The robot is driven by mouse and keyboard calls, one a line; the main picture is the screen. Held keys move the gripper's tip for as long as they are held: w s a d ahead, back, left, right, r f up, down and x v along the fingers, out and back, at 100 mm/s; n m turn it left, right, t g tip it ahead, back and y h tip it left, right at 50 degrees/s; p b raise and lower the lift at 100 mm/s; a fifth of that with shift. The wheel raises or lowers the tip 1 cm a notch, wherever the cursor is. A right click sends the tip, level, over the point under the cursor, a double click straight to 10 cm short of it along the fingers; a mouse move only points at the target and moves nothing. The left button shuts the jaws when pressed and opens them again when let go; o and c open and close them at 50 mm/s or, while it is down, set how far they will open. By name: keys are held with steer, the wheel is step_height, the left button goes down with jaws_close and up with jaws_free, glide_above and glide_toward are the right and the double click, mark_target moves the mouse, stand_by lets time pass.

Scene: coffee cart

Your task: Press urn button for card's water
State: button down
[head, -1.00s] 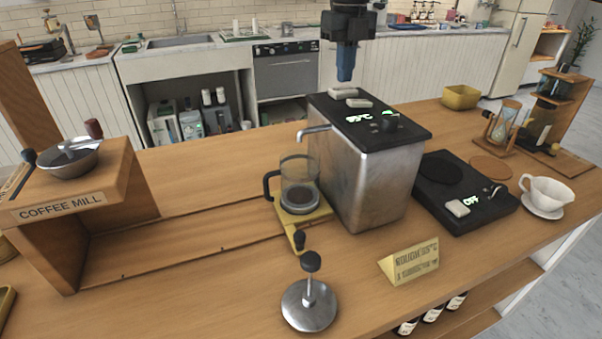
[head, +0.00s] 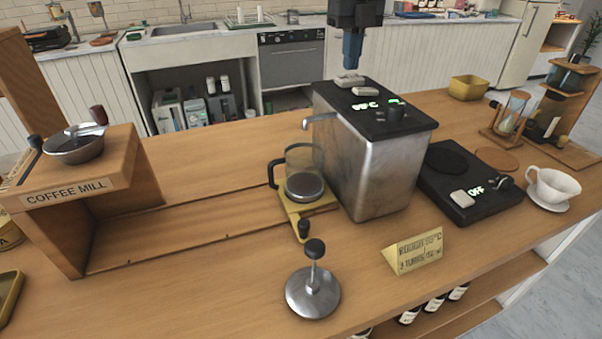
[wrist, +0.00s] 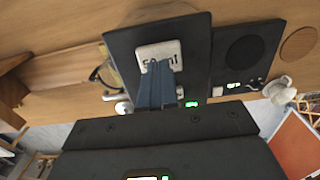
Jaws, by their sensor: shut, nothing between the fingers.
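The metal urn (head: 385,180) has a black top with two pale buttons, a green temperature readout and a dark knob. My gripper (head: 351,66) is shut and points down right over the rear button (head: 350,80); whether it touches is hard to tell. The front button (head: 362,92) is clear of it. In the wrist view, my fingers (wrist: 160,85) overlap a pale button (wrist: 160,50) whose lettering is partly hidden. A glass jug (head: 304,165) stands on a yellow stand under the urn's spout. The yellow card (head: 414,252) stands in front of the urn, its text not fully legible.
A black scale-like plate (head: 462,190) reading OFF and a white cup (head: 552,186) on a saucer are right of the urn. The coffee mill (head: 75,180) is at left. Bare counter lies between mill and jug.

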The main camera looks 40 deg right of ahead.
steer(key=shift+f+b, duration=0.45)
steer(key=shift+f, duration=0.45)
stand_by(0.8)
steer(key=shift+r+p, duration=0.55)
steer(key=shift+r, duration=0.35)
steer(key=shift+f+b, duration=0.6)
steer(key=shift+f, duration=0.5)
stand_by(1.2)
steer(key=shift+r, duration=0.1)
steer(key=shift+r+p, duration=0.65)
steer(key=shift+r, duration=0.35)
steer(key=shift+r, duration=0.1)
stand_by(1.3)
steer(key=shift+r+p, duration=1.55)
steer(key=shift+r, duration=0.85)
